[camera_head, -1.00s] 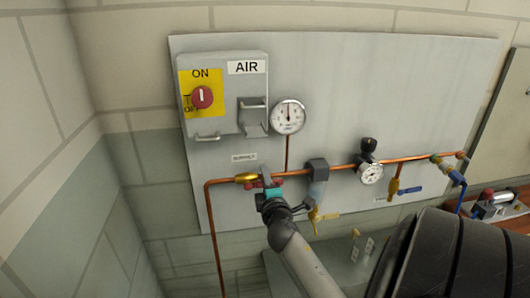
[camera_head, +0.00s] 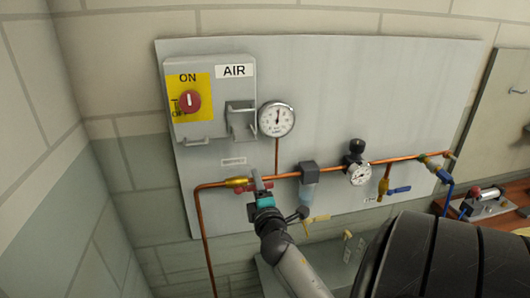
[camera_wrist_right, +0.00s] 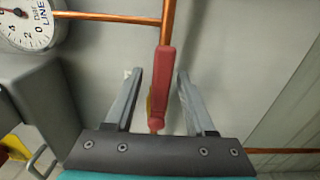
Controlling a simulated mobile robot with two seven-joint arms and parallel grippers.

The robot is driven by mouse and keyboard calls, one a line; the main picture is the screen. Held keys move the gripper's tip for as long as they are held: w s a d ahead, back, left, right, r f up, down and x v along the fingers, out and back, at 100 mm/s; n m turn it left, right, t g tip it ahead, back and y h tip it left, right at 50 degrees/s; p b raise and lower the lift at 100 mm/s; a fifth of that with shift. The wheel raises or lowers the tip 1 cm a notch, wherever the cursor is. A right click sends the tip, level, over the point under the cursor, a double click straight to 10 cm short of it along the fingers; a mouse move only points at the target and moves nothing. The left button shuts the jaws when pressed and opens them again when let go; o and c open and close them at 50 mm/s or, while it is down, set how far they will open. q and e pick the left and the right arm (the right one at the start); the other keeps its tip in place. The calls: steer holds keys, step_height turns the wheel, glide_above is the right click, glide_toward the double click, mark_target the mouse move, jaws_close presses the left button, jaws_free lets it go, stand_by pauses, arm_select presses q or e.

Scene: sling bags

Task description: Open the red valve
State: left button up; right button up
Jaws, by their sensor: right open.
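The red valve handle (camera_head: 239,190) is on the copper pipe beside a brass valve body (camera_head: 236,183), at the left of the wall panel. My right gripper (camera_head: 256,178) is at the handle and hides part of it. In the right wrist view the red handle (camera_wrist_right: 163,85) lies between the two grey fingers of my right gripper (camera_wrist_right: 160,74). The fingers are open, with a visible gap on each side of the handle. My left gripper is not in view.
Above are an AIR switch box (camera_head: 210,100) with a red knob and a round gauge (camera_head: 276,119). The copper pipe runs down at left.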

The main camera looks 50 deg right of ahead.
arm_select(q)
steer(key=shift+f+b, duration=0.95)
arm_select(e)
steer(key=v, duration=1.3)
